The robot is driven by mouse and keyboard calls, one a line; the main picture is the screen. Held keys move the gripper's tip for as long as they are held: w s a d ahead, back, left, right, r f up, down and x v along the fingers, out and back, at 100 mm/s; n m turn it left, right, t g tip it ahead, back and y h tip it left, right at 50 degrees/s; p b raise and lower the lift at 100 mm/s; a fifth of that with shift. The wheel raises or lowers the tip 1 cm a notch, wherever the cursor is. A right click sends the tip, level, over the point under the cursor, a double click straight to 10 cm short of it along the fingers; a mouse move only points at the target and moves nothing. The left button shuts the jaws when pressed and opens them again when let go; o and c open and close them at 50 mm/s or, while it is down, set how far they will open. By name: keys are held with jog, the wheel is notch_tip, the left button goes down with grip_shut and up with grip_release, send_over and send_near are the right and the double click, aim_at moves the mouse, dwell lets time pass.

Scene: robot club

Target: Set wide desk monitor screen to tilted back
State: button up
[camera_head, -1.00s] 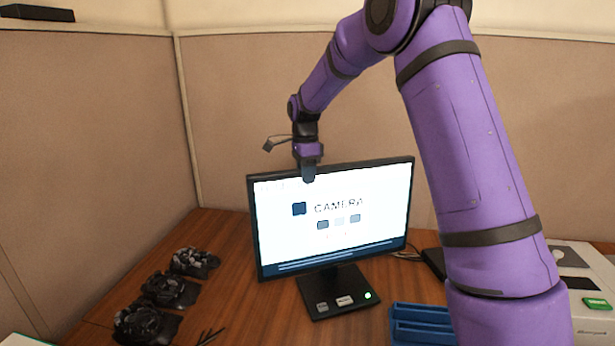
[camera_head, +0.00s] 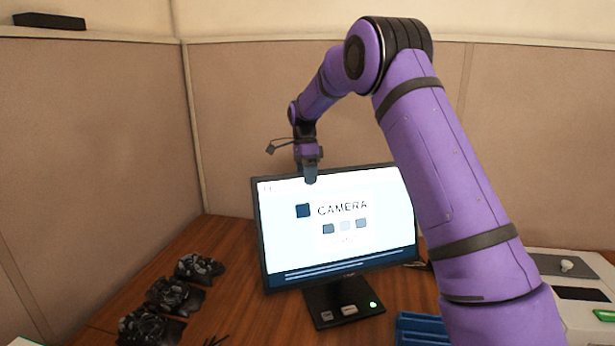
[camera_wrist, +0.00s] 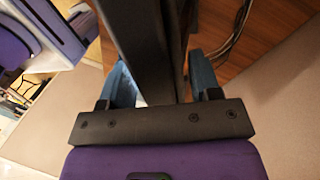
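The wide desk monitor (camera_head: 290,250) stands on the wooden desk with its lit screen facing me. Its screen leans back, the top edge farther off than the bottom edge. My arm hides its upper right corner. My gripper (camera_head: 310,178) is at the top edge, left of the middle. In the wrist view, my gripper (camera_wrist: 163,85) has its blue fingers parted, one on each side of the monitor's dark top edge (camera_wrist: 148,45). A light gap shows beside the left finger; I cannot tell whether the other finger touches. The monitor base (camera_head: 330,312) is flat on the desk.
Several dark mechanical items (camera_head: 165,297) lie at the desk's left. A blue tray (camera_head: 420,328) is in front at the right, partly behind my arm. A pale device (camera_head: 580,310) is at far right. Beige partitions (camera_head: 270,80) enclose the desk behind and left.

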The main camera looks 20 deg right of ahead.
jog(key=v, duration=1)
jog(key=shift+r, duration=0.35)
